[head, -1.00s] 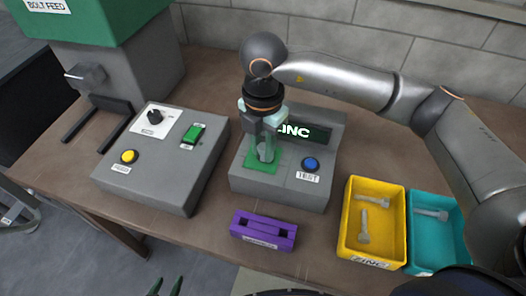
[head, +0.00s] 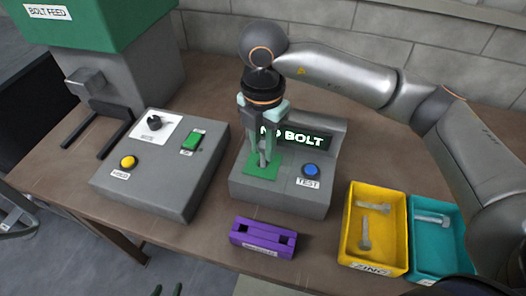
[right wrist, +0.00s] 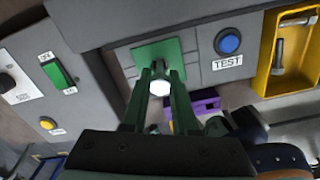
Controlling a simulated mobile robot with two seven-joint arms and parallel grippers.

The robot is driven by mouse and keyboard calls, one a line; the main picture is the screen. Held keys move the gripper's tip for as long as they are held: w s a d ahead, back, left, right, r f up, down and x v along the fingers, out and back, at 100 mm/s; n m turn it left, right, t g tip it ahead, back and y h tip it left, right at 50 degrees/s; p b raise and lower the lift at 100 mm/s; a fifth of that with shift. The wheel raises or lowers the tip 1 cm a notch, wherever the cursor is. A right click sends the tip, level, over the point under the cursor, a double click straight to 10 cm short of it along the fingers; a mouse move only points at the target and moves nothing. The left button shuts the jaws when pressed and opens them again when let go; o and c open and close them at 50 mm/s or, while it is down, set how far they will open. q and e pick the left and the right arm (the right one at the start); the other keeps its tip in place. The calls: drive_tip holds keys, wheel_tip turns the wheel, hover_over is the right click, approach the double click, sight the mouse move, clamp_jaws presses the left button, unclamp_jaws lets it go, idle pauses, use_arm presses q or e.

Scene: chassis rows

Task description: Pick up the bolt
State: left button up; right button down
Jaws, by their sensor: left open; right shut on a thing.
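My right gripper (head: 264,160) points down over the green pad (head: 263,171) of the grey test station (head: 275,195). In the right wrist view, its fingers (right wrist: 160,82) are shut on a bolt (right wrist: 159,88), whose pale hexagonal head faces the camera. In the head view the fingers mostly hide this bolt. The station's display (head: 300,138) reads "NO BOLT", its first letters partly covered by the gripper.
A blue TEST button (head: 312,170) is on the station. A purple block (head: 248,235) with slots lies in front. The yellow zinc bin (head: 346,240) and teal bin (head: 418,268) on the right hold bolts. A grey control box (head: 150,190) stands left, the bolt feed (head: 95,25) behind it.

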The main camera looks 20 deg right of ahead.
drive_tip(key=s+a+r, duration=0.7)
drive_tip(key=s+r, duration=0.3)
drive_tip(key=s, duration=0.2)
drive_tip(key=shift+a+r+b, duration=0.3)
drive_tip(key=shift+a+b, duration=0.05)
drive_tip(key=shift+w, duration=0.1)
